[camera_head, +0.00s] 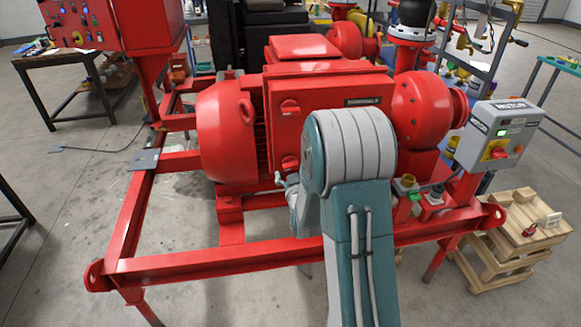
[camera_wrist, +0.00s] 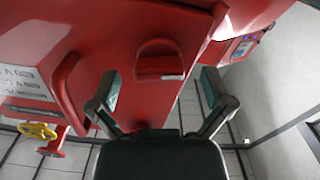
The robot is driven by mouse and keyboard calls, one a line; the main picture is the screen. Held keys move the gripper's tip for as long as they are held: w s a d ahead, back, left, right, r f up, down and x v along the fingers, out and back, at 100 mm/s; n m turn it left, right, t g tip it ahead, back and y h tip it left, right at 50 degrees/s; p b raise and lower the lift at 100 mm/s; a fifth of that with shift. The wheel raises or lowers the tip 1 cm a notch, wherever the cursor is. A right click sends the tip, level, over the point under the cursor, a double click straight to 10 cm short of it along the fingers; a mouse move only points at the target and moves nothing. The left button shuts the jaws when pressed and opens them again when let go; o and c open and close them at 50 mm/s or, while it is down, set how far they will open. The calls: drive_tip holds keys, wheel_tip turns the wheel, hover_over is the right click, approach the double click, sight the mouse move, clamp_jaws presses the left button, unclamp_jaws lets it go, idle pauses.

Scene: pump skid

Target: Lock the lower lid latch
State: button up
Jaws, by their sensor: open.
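The lid (camera_head: 335,115) is a flat red cover on the side of the red motor's terminal box. It carries an upper latch (camera_head: 290,108) and a lower latch (camera_head: 289,163), both small red knobs. My gripper (camera_head: 284,181) is just below the lower latch, mostly hidden behind my own arm. In the wrist view, my gripper (camera_wrist: 160,80) is open, with its fingers spread apart. A rounded red latch knob (camera_wrist: 160,60) with a flat pale edge lies ahead between the fingertips, probably the lower latch. No finger clearly touches it, and the gap is hard to judge.
The red skid frame (camera_head: 200,262) runs below my gripper. A grey motor control box (camera_head: 500,135) stands at the right. A wooden pallet (camera_head: 520,225) lies on the floor there. In the wrist view, a yellow handle (camera_wrist: 38,131) is at the lower left.

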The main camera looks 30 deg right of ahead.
drive_tip(key=shift+x, duration=0.85)
drive_tip(key=c, duration=1.1)
drive_tip(key=shift+c, duration=0.2)
drive_tip(key=shift+m, duration=1.6)
drive_tip(key=o, duration=1.1)
drive_tip(key=shift+o, duration=0.2)
